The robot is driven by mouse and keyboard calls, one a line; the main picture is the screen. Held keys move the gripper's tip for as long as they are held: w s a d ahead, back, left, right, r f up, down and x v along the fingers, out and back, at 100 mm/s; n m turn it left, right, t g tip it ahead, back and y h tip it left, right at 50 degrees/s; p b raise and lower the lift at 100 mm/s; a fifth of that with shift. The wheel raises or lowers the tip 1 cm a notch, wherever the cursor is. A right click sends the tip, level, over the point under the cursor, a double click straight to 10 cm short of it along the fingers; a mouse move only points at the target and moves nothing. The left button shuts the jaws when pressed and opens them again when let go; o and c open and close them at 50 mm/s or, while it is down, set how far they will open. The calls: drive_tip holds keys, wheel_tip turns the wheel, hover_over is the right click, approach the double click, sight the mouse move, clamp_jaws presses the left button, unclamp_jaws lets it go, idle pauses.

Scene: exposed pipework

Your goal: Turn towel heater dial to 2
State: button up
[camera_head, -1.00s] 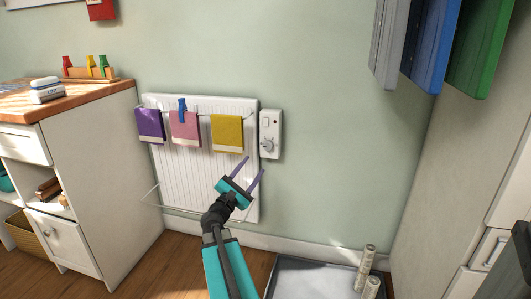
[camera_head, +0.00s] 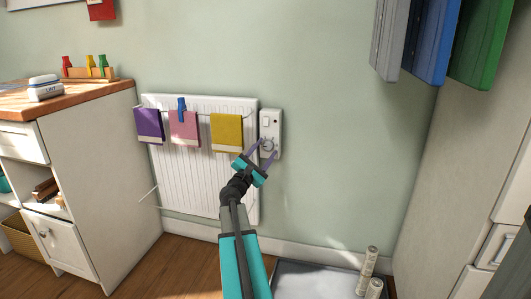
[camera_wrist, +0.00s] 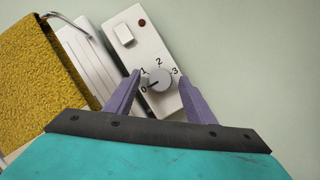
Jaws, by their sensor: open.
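The towel heater dial (camera_wrist: 160,79) is a round grey knob on a white control box (camera_wrist: 150,50). Its face is marked 0, 1, 2 and 3, and its dark pointer line points at 0. In the head view the control box (camera_head: 271,122) hangs on the wall at the radiator's right edge. My gripper (camera_head: 265,149) is open in front of the dial, partly covering it there. In the wrist view its two purple fingers stand either side of the dial; I cannot tell whether they touch it.
The white radiator (camera_head: 185,185) carries a purple, a pink and a yellow towel (camera_head: 226,131); the yellow one is close left of my gripper. A white switch (camera_wrist: 123,34) and a red light (camera_wrist: 142,22) are above the dial.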

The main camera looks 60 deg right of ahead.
drive_tip(key=c, duration=1)
drive_tip(key=shift+d, duration=0.15)
drive_tip(key=shift+c, duration=0.3)
